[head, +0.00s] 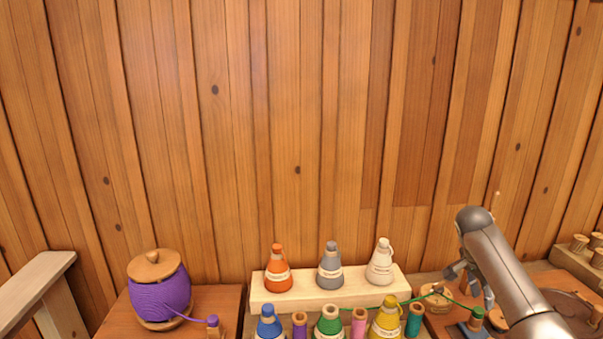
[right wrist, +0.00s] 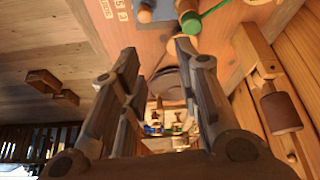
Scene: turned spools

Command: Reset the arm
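My right arm comes in from the lower right of the head view. Its gripper (head: 471,284) hangs over the right-hand table, close above a green-topped spool (head: 477,314) and a green thread (head: 455,301). In the right wrist view the two fingers of my right gripper (right wrist: 157,54) stand well apart with nothing held between them. My left gripper is not in view.
A pale stepped rack (head: 330,295) holds several coloured cone spools and small thread spools. A purple wound jar (head: 160,297) stands on the left table. A plank wall (head: 297,130) closes the back. Several wooden spools (head: 590,247) stand at the far right.

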